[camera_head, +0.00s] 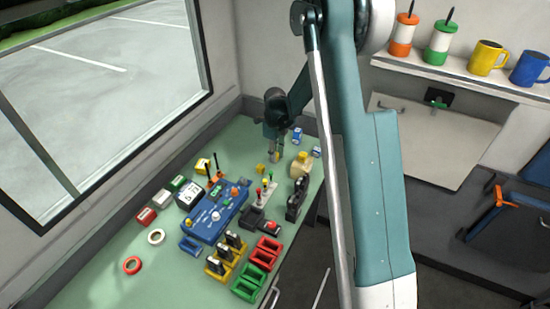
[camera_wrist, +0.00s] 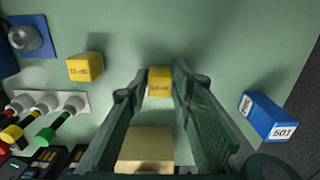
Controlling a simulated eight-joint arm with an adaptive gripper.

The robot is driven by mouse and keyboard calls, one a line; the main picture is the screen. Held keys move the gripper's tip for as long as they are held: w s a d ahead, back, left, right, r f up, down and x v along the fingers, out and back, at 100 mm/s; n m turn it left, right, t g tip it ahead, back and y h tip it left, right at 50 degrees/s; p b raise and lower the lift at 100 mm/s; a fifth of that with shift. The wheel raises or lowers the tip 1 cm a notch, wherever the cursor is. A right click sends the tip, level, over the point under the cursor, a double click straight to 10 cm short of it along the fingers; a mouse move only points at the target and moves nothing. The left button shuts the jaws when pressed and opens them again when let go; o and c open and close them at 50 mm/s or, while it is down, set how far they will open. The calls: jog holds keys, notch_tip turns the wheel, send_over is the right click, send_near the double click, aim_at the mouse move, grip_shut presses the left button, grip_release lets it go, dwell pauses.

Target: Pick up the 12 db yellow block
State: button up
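A small yellow block (camera_wrist: 159,82) with a blurred label lies between the fingertips in the wrist view, on the green bench top. It also shows beneath my gripper in the head view (camera_head: 275,157). My gripper (camera_wrist: 160,88) points down with its green fingers apart, one on each side of this block; I see no clear contact. A second yellow block (camera_wrist: 85,67), its label too small to read surely, lies to the left, outside the fingers. It shows in the head view (camera_head: 261,169) too. I cannot tell which block says 12 dB.
A blue block marked 501 (camera_wrist: 270,116) lies right of the fingers. A white strip with coloured knobs (camera_wrist: 48,108) is at left. A tan box-like shape (camera_wrist: 146,146) shows low between the fingers. A blue panel (camera_head: 213,215) and several coloured trays crowd the bench.

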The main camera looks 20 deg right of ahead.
jog(key=c, duration=0.5)
jog(key=shift+o, duration=0.2)
jog(key=shift+r, duration=0.1)
jog(key=shift+r+p, duration=0.5)
jog(key=shift+r, duration=4.4)
